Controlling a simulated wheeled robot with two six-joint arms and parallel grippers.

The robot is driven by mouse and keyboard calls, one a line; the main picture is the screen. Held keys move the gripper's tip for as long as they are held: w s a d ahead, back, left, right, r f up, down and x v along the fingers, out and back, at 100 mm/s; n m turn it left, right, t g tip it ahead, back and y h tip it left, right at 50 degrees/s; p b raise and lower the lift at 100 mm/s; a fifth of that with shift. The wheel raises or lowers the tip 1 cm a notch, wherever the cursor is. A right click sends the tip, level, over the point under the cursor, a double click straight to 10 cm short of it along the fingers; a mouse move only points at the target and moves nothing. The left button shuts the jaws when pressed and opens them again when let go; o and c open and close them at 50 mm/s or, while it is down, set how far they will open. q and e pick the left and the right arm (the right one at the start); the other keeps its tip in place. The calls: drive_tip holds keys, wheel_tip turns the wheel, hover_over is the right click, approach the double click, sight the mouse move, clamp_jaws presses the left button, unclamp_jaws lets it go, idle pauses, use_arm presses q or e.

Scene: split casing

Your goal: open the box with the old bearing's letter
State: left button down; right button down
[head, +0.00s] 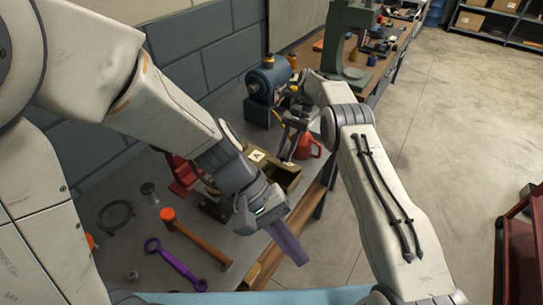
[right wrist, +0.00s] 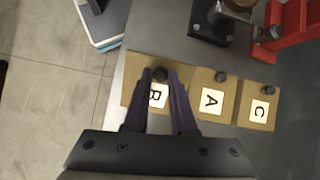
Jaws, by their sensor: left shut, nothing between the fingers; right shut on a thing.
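Three tan boxes stand in a row in the right wrist view, with lids lettered B (right wrist: 138,65), A (right wrist: 211,98) and C (right wrist: 259,105), each with a dark knob. My right gripper (right wrist: 163,78) is shut on the knob of lid B, which looks larger and nearer than the other lids. In the head view the right gripper (head: 291,127) is above an olive box (head: 288,180) that looks open at the top; its inside is too dark to read. Lid A (head: 257,156) shows beside it. My left gripper (head: 288,245) is shut and empty over the bench's front edge.
A blue motor (head: 267,82) stands behind the boxes, and a red jug (head: 307,148) is to their right. An orange-headed hammer (head: 185,232), a purple wrench (head: 175,264) and a coiled cable (head: 115,216) lie on the bench at left. Bare floor is at right.

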use_arm(q)
drive_tip(key=w+d+f+n+t+h, duration=0.1)
drive_tip(key=w+d+n+t+h, duration=0.25)
drive_tip(key=w+n, duration=0.35)
drive_tip(key=w+d+f+n+t+h, duration=0.2)
drive_tip(key=w+n+t+h, duration=0.15)
drive_tip(key=w+n, duration=0.35)
use_arm(e)
drive_tip(key=shift+a, duration=0.1)
use_arm(q)
drive_tip(key=w+a+f+n+t+y, duration=0.6)
drive_tip(key=w+a+f+n+t, duration=0.3)
drive_tip(key=w+a+f+n, duration=0.3)
drive_tip(key=shift+n, duration=0.5)
drive_tip(key=x, duration=0.5)
drive_tip(key=r+x, duration=0.1)
drive_tip(key=x, duration=0.2)
drive_tip(key=shift+w, duration=0.35)
